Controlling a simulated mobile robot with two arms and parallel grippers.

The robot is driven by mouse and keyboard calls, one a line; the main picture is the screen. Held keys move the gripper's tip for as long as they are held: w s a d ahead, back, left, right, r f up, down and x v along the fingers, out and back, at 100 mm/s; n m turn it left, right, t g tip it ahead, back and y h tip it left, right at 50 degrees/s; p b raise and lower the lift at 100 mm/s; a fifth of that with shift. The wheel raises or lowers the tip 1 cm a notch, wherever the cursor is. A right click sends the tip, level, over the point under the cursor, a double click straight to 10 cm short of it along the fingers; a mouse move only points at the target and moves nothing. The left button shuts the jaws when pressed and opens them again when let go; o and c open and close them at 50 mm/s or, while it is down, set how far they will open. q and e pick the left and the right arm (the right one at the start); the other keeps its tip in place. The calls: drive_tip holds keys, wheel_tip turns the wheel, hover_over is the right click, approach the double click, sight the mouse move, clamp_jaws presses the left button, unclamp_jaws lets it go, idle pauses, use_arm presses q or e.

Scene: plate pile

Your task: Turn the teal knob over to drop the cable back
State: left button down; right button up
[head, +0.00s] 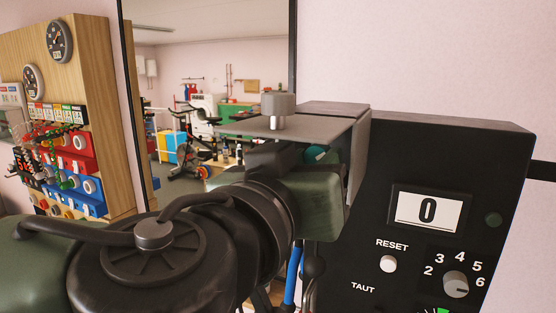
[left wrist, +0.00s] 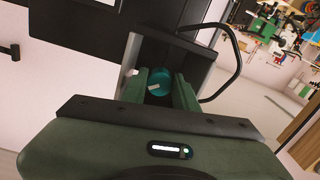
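The teal knob (left wrist: 160,84), with a white pointer mark, sits on the side of a dark device in the left wrist view. A sliver of the knob (head: 318,154) shows in the head view beneath a grey plate. My left gripper (left wrist: 163,90) has its two green fingers on either side of the knob, which fills the gap between them. In the head view my left arm hides the fingers and most of the knob. A blue cable (head: 293,274) hangs below the gripper, mostly hidden. My right gripper is not in view.
The black panel (head: 375,200) carries a display reading 0, a white RESET button (head: 388,264), and a numbered dial (head: 456,284). A grey plate (head: 245,127) with a grey cylinder (head: 278,105) overhangs the left gripper. A wooden gauge board (head: 88,60) stands at left.

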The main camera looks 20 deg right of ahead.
use_arm(q)
drive_tip(key=shift+f+b, duration=0.15)
drive_tip(key=shift+b, duration=0.25)
drive_tip(key=b, duration=0.2)
drive_tip(key=m+b, duration=0.1)
drive_tip(key=b, duration=0.1)
drive_tip(key=shift+f+m+b, duration=0.25)
drive_tip(key=shift+m+b, duration=0.05)
drive_tip(key=shift+r+m+b, duration=0.1)
drive_tip(key=shift+m+b, duration=0.2)
drive_tip(key=shift+b, duration=0.1)
drive_tip(key=shift+r+m+b, duration=0.15)
drive_tip(key=shift+m+b, duration=0.4)
drive_tip(key=shift+m, duration=0.45)
drive_tip(key=shift+r+m+b, duration=0.1)
drive_tip(key=shift+m+b, duration=0.25)
drive_tip(key=shift+m, duration=0.95)
drive_tip(key=c, duration=1.4)
unclamp_jaws()
drive_tip(key=shift+o, duration=0.2)
